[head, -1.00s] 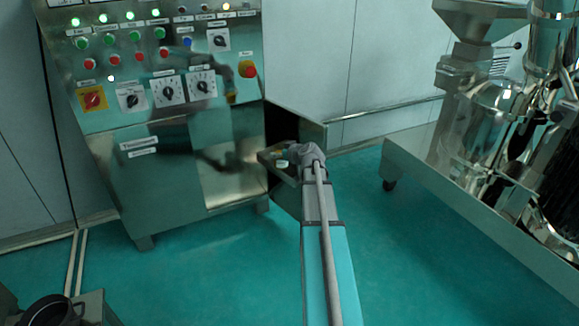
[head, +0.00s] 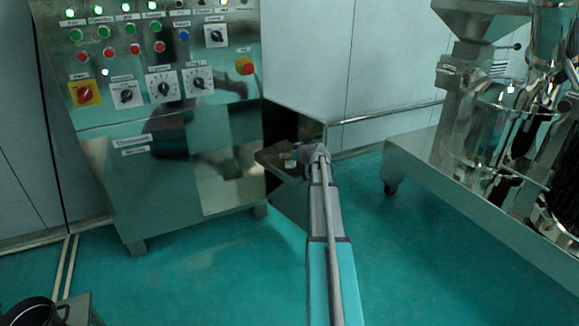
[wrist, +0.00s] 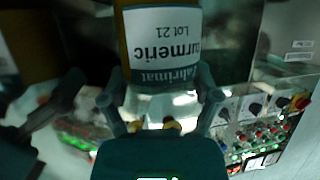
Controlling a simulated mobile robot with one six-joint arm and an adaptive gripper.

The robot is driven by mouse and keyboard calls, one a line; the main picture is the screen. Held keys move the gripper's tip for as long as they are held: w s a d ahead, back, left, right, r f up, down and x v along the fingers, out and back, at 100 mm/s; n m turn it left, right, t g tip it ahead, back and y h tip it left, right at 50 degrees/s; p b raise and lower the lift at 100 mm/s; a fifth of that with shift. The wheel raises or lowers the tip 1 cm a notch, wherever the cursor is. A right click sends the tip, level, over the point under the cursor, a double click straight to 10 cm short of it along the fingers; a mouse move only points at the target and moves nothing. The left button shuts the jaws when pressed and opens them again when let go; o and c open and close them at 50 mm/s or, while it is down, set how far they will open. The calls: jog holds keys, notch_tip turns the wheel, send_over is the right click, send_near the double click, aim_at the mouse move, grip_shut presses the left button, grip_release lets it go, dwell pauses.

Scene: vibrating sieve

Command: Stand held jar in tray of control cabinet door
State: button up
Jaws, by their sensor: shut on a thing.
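My gripper (wrist: 160,98) is shut on a jar (wrist: 162,45), with one finger on each side of it. The jar has a white label reading turmeric, Lot 21, upside down in the wrist view, and amber-brown sides. In the head view my gripper (head: 315,154) is at the right side of the dark tray (head: 268,158) on the open control cabinet door (head: 290,203). A small pale patch shows beside the gripper there; I cannot tell whether it is the jar's label. Contact between jar and tray cannot be made out.
The control cabinet (head: 165,165) with lights, buttons and knobs stands left of the tray. A steel machine on a wheeled frame (head: 480,200) stands to the right. A dark pot (head: 30,312) is at the lower left. The green floor in front is clear.

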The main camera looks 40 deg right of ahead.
aim_at(290, 160)
jog(key=shift+f, duration=0.1)
dwell(0.3)
jog(key=shift+w+d+f+b, duration=0.3)
jog(key=shift+d+f+b, duration=0.15)
jog(key=shift+f+b, duration=1.5)
jog(key=shift+b, duration=0.05)
jog(key=shift+f, duration=0.1)
jog(key=o, duration=1)
jog(key=shift+r, duration=0.2)
jog(key=p+v, duration=0.4)
jog(key=v, duration=0.8)
jog(key=shift+p, duration=0.35)
